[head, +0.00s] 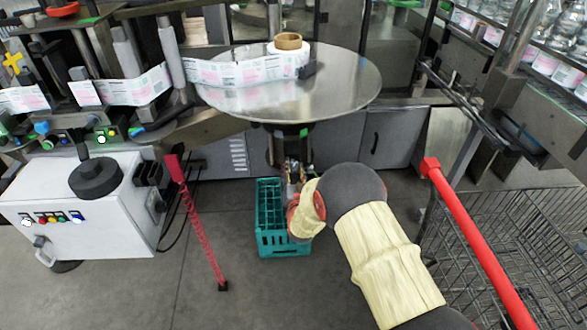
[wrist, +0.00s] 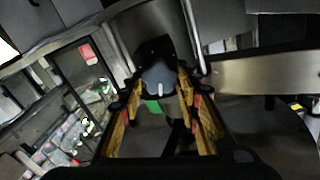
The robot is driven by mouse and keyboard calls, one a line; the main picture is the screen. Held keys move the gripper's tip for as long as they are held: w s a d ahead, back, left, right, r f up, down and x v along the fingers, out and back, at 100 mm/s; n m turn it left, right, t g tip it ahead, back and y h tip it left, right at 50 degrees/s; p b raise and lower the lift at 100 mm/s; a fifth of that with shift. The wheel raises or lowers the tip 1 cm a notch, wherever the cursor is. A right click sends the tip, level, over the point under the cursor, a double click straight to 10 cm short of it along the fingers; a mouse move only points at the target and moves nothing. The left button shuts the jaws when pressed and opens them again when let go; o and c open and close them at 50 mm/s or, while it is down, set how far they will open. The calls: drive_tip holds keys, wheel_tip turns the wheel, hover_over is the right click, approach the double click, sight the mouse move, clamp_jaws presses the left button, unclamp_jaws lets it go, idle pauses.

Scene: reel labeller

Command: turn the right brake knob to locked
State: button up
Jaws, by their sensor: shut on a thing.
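The right brake knob (wrist: 158,76) is a grey-blue knob with a short white mark, seen in the wrist view between my fingertips. My gripper (wrist: 160,92) has its orange-yellow fingers shut on either side of this knob. A green patch (wrist: 153,106) shows just below the knob in the wrist view. In the head view my gripper (head: 294,172) is below the front edge of the round steel table (head: 350,85), by its central post. The knob is hidden there by my gripper and arm.
A teal crate (head: 270,240) stands on the floor below my gripper. A white control box (head: 90,215) is at left, with a red coiled cord (head: 200,225) beside it. A wire cart (head: 540,240) with a red handle (head: 480,245) is at right.

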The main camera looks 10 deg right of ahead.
drive_tip(key=m, duration=0.3)
drive_tip(key=shift+m, duration=0.4)
drive_tip(key=m, duration=0.4)
drive_tip(key=shift+f, duration=0.1)
drive_tip(key=m, duration=0.5)
drive_tip(key=shift+d+f, duration=0.1)
drive_tip(key=m, duration=0.3)
drive_tip(key=shift+m, duration=0.3)
drive_tip(key=m, duration=0.4)
drive_tip(key=shift+f+m, duration=0.15)
drive_tip(key=shift+m, duration=0.15)
drive_tip(key=m, duration=0.3)
drive_tip(key=shift+f+m, duration=0.1)
drive_tip(key=shift+m, duration=0.2)
drive_tip(key=m, duration=0.3)
drive_tip(key=shift+f+m, duration=0.1)
drive_tip(key=shift+m, duration=2)
